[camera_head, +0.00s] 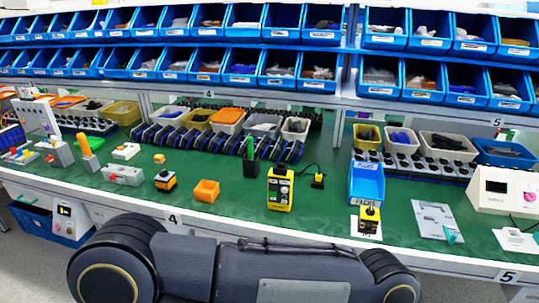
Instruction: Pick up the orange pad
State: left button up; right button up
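Several orange things lie on the green tabletop (325,232), and I cannot tell which one is the orange pad. A small orange block (159,158) lies at the left. In front of it stands a black-and-orange switch-like block (165,181). To its right is an orange open-topped box (206,191). All stand apart from one another. My dark arm link crosses the bottom of the view, in front of the table edge. Neither of my grippers shows in the head view.
A yellow meter (280,188) stands mid-table, with a blue bin (366,183) and a yellow-black switch (369,219) to its right. Grey fixtures (122,174) sit left. Shelves of blue bins (241,69) span the back. Bare green surface lies between the meter and the orange box.

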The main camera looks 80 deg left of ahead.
aim_at(157, 158)
jog(key=u, duration=4)
jog(key=i+j, duration=0.15)
jog(key=i, duration=0.4)
jog(key=i+j, duration=0.2)
jog(key=i, duration=0.35)
jog(key=i+j, duration=0.15)
jog(key=i, duration=0.4)
jog(key=i+j, duration=0.2)
jog(key=i, duration=0.3)
jog(key=i+j+u, duration=0.1)
jog(key=i, duration=0.45)
